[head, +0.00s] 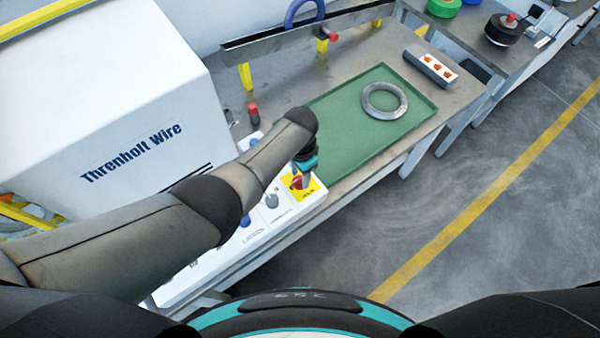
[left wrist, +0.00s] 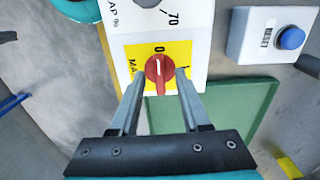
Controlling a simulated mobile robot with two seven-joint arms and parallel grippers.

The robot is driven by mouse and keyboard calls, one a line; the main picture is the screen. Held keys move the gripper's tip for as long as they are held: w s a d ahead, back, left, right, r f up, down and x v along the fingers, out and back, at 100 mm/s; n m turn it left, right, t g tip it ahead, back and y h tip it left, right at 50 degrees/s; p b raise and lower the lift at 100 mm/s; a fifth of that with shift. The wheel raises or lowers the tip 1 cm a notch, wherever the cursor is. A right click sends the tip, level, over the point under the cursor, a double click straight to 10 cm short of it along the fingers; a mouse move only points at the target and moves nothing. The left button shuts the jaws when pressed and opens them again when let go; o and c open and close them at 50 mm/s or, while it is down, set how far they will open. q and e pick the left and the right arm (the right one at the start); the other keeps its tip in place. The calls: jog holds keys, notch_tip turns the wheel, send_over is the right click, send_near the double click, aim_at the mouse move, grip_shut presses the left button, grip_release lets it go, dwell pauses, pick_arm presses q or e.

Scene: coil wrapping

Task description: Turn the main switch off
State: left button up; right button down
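The main switch is a red rotary knob (left wrist: 158,68) on a yellow plate (left wrist: 180,50) at the end of the white control panel. In the left wrist view its grip lies along the picture's vertical, with its white mark towards the "0"; an "I" is printed to the right. The knob (head: 297,183) also shows in the head view, partly hidden by my gripper. My left gripper (left wrist: 159,82) is open, one finger on each side of the knob, with small gaps visible. In the head view the left gripper (head: 304,168) is right at the switch. My right gripper is out of view.
A green tray (head: 340,140) with a metal coil (head: 385,100) lies beside the panel. A blue button box (left wrist: 268,36) is near the gripper. The white Threnholt Wire machine (head: 110,90) stands left.

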aim_at(300, 178)
pick_arm(q)
jog(key=shift+r, duration=0.1)
jog(key=shift+r, duration=0.3)
notch_tip(300, 178, up, 14)
jog(key=p, duration=0.5)
jog(key=shift+r, duration=0.2)
